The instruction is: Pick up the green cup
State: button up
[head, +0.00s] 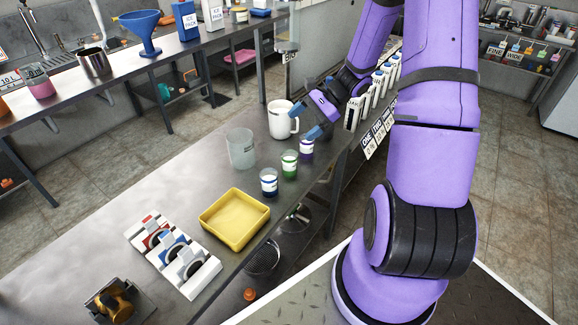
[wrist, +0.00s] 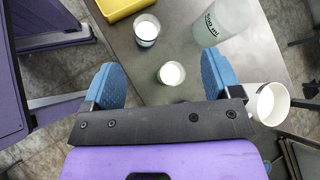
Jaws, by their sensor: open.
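The green cup (head: 289,163) is a small clear cup with a green band and white label. It stands upright on the steel counter, between the blue cup (head: 269,183) and the purple cup (head: 306,148). My gripper (head: 318,124) is above the counter near the purple cup, open and empty. In the wrist view my fingers are wide apart, and a small cup with a white inside (wrist: 171,73), apparently the green one, shows between and beyond the fingertips. Its colour is hard to read there. The purple cup seems hidden behind my gripper in the wrist view.
A frosted beaker (head: 241,148) and a white mug (head: 283,120) stand behind the cups. A yellow tray (head: 235,218) lies to the left front. A rack of white bottles (head: 372,95) is beside my gripper. The counter left of the beaker is clear.

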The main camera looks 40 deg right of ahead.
aim_at(291, 166)
jog(key=d+f+m+t, duration=0.1)
jog(key=d+f+m, duration=0.1)
jog(key=f, duration=0.3)
jog(key=d+f+m+t, duration=0.2)
jog(key=d+f+m, duration=0.1)
jog(key=f+m, duration=0.1)
jog(key=d+f+m+t, duration=0.2)
jog(key=f+m, duration=0.1)
jog(key=f, duration=0.4)
jog(key=shift+s+d+y, duration=0.15)
jog(key=shift+s+y, duration=0.05)
jog(key=shift+y, duration=0.1)
jog(key=shift+w+a+f, duration=0.15)
jog(key=shift+a+f, duration=0.05)
jog(key=x, duration=0.4)
jog(key=shift+w+a+f, duration=0.15)
jog(key=shift+w+a, duration=0.05)
jog(key=shift+a, duration=0.05)
jog(key=shift+t, duration=0.3)
jog(key=shift+s+f+x, duration=0.1)
jog(key=shift+s+x, duration=0.05)
jog(key=shift+x, duration=1.2)
jog(key=shift+s+f+x, duration=0.1)
jog(key=shift+s+x, duration=0.05)
jog(key=shift+x, duration=1.15)
jog(key=shift+a, duration=0.15)
jog(key=c, duration=1.1)
jog(key=shift+r, duration=0.2)
